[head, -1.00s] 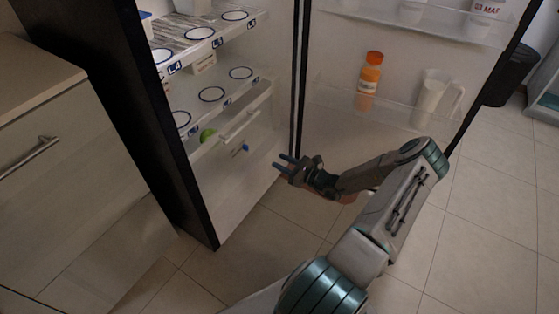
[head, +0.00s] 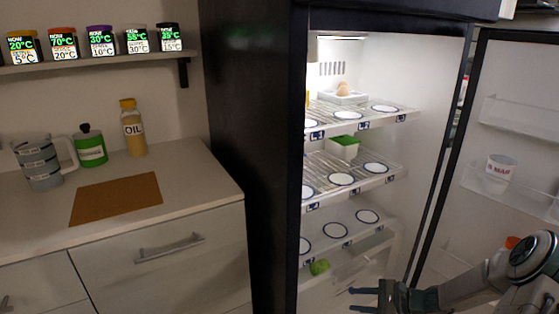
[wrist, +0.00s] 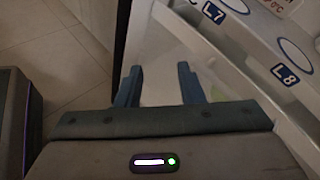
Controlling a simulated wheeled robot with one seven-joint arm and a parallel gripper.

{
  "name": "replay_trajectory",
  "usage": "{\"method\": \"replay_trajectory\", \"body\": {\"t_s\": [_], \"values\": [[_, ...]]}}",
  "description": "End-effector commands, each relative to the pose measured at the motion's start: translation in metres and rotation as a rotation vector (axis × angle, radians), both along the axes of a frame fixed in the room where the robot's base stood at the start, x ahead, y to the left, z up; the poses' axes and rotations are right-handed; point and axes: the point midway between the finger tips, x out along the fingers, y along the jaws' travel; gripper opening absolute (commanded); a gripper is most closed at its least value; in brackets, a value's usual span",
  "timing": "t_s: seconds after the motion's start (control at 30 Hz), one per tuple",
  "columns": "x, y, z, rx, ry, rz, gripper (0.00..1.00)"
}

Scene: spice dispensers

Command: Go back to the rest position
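My gripper (head: 365,299) is at the bottom right of the head view, in front of the lower part of the open fridge (head: 255,120). In the wrist view my gripper (wrist: 160,84) has its two blue fingers apart with nothing between them. Behind the fingers is a pale surface, with shelf edges labelled L7 and L8 to the right. Part of my arm is cut off by the bottom right of the head view.
The fridge door (head: 475,130) stands open at the right. Inside are an egg on a white holder (head: 345,98), a green-topped box (head: 342,148) and a green item (head: 319,267). The counter at left holds an oil bottle (head: 133,130), a green canister (head: 91,147) and a jug (head: 40,163).

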Motion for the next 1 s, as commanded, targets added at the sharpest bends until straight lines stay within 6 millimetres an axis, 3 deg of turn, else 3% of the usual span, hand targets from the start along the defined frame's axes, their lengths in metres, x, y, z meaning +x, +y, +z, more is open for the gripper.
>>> {"method": "replay_trajectory", "body": {"t_s": [0.03, 0.4, 0.7, 1.0], "values": [[-0.006, 0.011, 0.028, -0.061, -0.013, 0.068, 0.35], [-0.061, 0.06, 0.149, -0.452, -0.1, 0.489, 0.35], [-0.11, 0.08, 0.249, -0.754, -0.207, 0.773, 0.35], [-0.161, 0.089, 0.346, -1.039, -0.35, 0.998, 0.35]]}}
